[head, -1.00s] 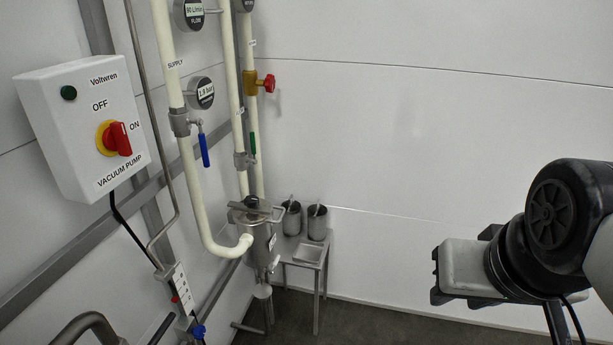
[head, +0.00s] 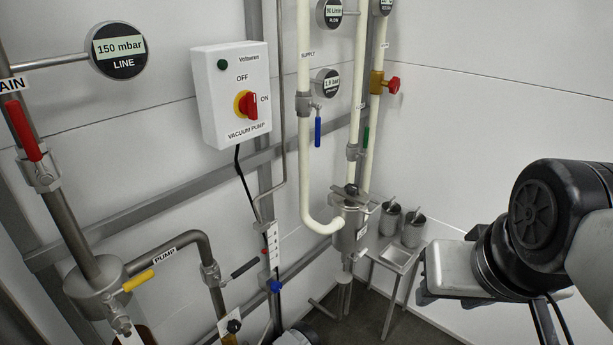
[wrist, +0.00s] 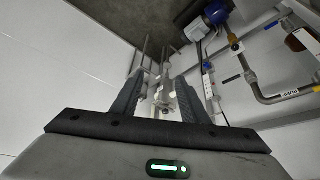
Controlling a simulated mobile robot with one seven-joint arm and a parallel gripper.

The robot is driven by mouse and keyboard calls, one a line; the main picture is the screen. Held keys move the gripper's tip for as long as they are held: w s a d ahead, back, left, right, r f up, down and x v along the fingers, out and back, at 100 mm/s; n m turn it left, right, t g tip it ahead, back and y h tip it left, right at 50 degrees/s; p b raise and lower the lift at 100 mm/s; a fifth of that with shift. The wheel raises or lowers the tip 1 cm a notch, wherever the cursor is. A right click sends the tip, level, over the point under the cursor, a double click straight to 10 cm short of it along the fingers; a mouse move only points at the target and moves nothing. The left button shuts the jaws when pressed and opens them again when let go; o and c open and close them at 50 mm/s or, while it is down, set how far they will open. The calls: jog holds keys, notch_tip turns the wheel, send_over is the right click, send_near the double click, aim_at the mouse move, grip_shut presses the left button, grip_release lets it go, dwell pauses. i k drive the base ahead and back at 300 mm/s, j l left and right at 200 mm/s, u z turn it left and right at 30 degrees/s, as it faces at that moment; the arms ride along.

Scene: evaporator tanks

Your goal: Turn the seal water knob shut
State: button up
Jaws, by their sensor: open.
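A small blue knob (head: 276,286) sits at the foot of a white flow-meter strip (head: 272,245) below the vacuum pump switch box. No seal water label is readable, so I cannot be sure this is the seal water knob. A red knob (head: 392,83) sits on a brass valve at the upper right. My gripper (head: 424,278) is at the right of the head view, well away from both knobs. In the wrist view my gripper (wrist: 158,88) has its two fingers apart with nothing held. The flow-meter strip also shows there (wrist: 208,80), beyond the right finger.
The switch box (head: 231,95) has its red switch near ON. Left are a red-handled valve (head: 24,131), a yellow handle (head: 139,280) and the PUMP pipe (head: 180,240). A strainer (head: 350,220) and a small table with cups (head: 402,255) stand between the pipes and my gripper.

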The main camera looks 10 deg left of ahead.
aim_at(276, 286)
jog(key=k+u, duration=0.1)
jog(key=u, duration=0.7)
jog(key=k+j+z, duration=0.1)
jog(key=j, duration=0.2)
jog(key=k+j+z, duration=0.15)
jog(key=j, duration=0.2)
jog(key=k+j+z, duration=0.1)
jog(key=i+l+z, duration=0.25)
jog(key=i+l, duration=0.75)
jog(key=l, duration=0.15)
